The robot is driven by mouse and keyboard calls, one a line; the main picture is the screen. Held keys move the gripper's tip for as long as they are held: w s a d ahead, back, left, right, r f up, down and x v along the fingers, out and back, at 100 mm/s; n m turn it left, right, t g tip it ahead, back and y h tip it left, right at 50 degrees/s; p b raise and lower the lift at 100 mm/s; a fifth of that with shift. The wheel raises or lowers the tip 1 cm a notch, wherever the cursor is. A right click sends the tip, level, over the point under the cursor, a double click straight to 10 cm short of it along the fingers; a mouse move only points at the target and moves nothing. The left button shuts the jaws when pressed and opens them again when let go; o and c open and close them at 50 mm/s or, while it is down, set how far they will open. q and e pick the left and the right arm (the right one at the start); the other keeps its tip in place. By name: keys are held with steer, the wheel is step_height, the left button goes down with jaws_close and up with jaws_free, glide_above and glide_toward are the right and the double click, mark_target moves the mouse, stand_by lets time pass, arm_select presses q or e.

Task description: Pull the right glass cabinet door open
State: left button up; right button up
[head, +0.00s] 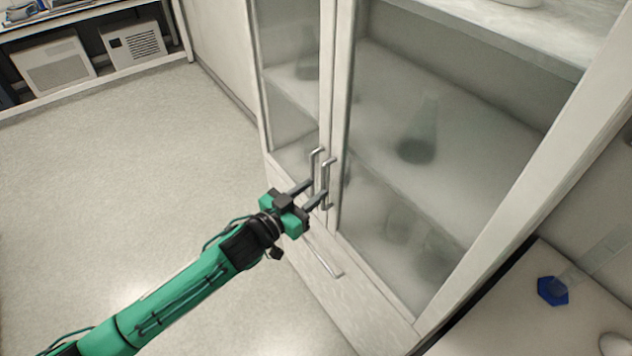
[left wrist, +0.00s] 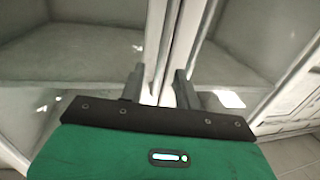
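The right glass cabinet door (head: 338,130) has a white frame and a cloudy glass pane, and it looks closed. Its upright metal handle (head: 325,184) is beside the left door's handle (head: 315,165), near where the two doors meet. My left gripper (head: 317,192) is at the handles with its two dark fingers spread. In the left wrist view, the left gripper (left wrist: 158,88) is open, with a pale upright bar (left wrist: 163,55) showing in the gap between its fingers. I cannot tell whether either finger touches a handle. My right gripper is not in view.
The left glass door (head: 290,75) is beside the right one. Dim flasks (head: 418,148) stand behind the glass. A drawer handle (head: 325,262) is below the doors. A counter with a blue object (head: 552,291) is at right. The floor (head: 130,170) at left is clear.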

arm_select(q)
steer(key=shift+x, duration=1.05)
jaws_close()
steer(key=shift+s+a, duration=0.1)
